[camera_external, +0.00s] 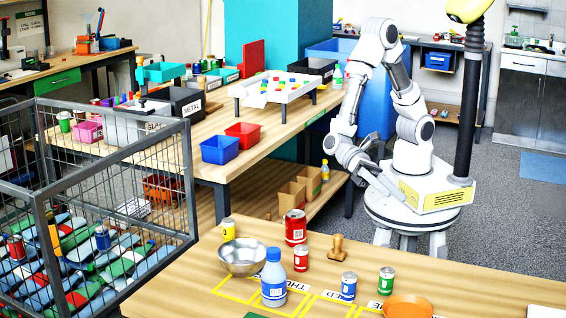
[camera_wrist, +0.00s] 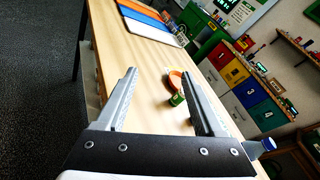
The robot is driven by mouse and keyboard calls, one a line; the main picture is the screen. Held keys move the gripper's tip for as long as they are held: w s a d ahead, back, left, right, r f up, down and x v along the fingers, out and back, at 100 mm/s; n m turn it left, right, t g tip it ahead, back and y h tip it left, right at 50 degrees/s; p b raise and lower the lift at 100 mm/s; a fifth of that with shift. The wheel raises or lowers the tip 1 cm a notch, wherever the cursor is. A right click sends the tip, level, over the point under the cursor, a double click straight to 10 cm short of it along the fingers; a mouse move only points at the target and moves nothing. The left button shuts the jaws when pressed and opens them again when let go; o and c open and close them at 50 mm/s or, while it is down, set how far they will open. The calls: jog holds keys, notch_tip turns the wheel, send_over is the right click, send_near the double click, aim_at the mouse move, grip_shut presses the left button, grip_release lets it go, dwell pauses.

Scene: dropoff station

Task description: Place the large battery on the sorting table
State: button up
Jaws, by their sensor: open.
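My gripper (camera_external: 378,182) hangs low beside my base, behind the front table and apart from it. In the wrist view my gripper (camera_wrist: 160,77) is open, with nothing between its fingers. A large red cylinder (camera_external: 295,228) with a white label stands upright on the front wooden table (camera_external: 480,290); I cannot tell whether it is the large battery. Another wooden table (camera_external: 215,165) carries bins; which table is the sorting table is unclear.
A metal bowl (camera_external: 242,257), blue bottle (camera_external: 273,278), wooden stamp (camera_external: 337,246) and orange dish (camera_external: 407,306) share the front table. A wire cage (camera_external: 112,190) stands left. The wrist view shows a tabletop with a red-orange curved object (camera_wrist: 174,78) and coloured drawers (camera_wrist: 252,95).

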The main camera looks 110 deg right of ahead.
jog(key=s+d+r+n+t+h, duration=0.2)
jog(key=d+h, duration=0.4)
jog(key=d, duration=0.7)
jog(key=s+d+r+n+t+h, duration=0.3)
jog(key=d+n+h, duration=0.3)
jog(key=d, duration=0.7)
jog(key=shift+s+d+r+n, duration=0.2)
jog(key=shift+s+d+n, duration=0.05)
jog(key=shift+s+n, duration=0.45)
jog(key=shift+o, duration=0.5)
jog(key=d+r+n+t+h, duration=0.1)
jog(key=d+r+t+h, duration=0.2)
jog(key=d, duration=0.5)
jog(key=shift+s+d+t, duration=0.25)
jog(key=shift+s+t, duration=0.05)
jog(key=shift+s, duration=0.05)
jog(key=shift+r, duration=0.1)
